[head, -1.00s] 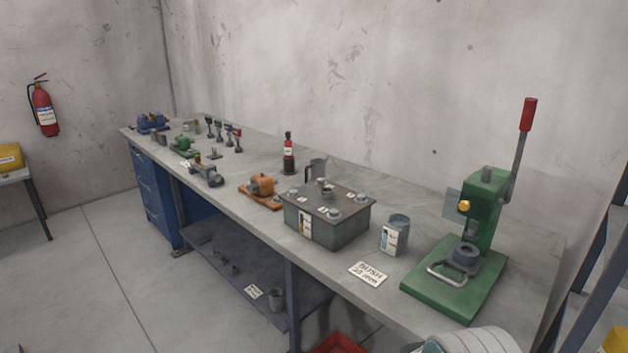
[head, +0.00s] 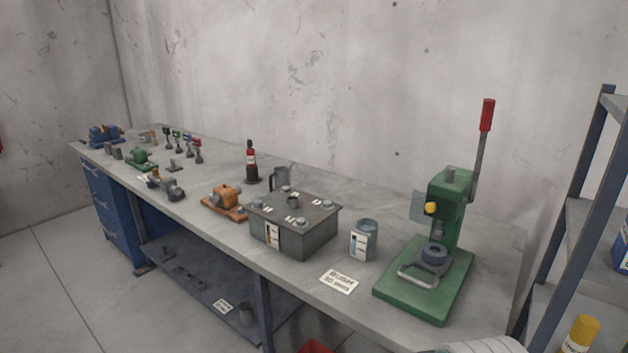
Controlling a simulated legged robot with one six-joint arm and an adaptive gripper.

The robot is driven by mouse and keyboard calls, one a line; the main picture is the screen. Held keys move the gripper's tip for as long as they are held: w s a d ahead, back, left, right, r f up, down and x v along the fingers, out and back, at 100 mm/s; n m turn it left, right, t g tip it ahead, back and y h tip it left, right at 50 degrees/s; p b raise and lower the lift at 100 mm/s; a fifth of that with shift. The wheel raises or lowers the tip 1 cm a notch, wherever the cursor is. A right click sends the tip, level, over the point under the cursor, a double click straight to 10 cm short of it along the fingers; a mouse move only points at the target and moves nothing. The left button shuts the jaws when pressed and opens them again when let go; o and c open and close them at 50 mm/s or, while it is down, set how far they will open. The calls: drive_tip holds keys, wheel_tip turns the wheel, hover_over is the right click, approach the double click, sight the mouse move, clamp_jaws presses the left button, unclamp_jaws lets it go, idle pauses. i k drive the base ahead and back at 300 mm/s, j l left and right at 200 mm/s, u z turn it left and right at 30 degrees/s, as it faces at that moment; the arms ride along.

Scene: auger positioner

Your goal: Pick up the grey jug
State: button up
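The grey jug (head: 281,178) stands upright on the workbench, near the wall side. Its handle points left in the head view. Its lower part is hidden behind the grey metal box (head: 295,222). A red and black bottle (head: 251,160) stands just left of the jug. My gripper is not in view, and nothing is seen touching the jug.
The grey workbench (head: 345,190) runs along the wall. A grey can (head: 364,240) and a green lever press (head: 430,260) stand right of the box. An orange device (head: 225,199) is left. A shelf rack (head: 560,240) borders the right side.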

sight(281, 174)
drive_tip(key=i+j+z, duration=0.2)
drive_tip(key=z, duration=0.2)
drive_tip(key=i+j+z, duration=0.1)
drive_tip(key=j+z, duration=0.3)
drive_tip(key=i+j+z, duration=0.1)
drive_tip(key=j+z, duration=0.85)
drive_tip(key=j, duration=1.6)
drive_tip(key=k+j, duration=0.1)
drive_tip(key=j, duration=2.3)
drive_tip(key=i+z, duration=0.05)
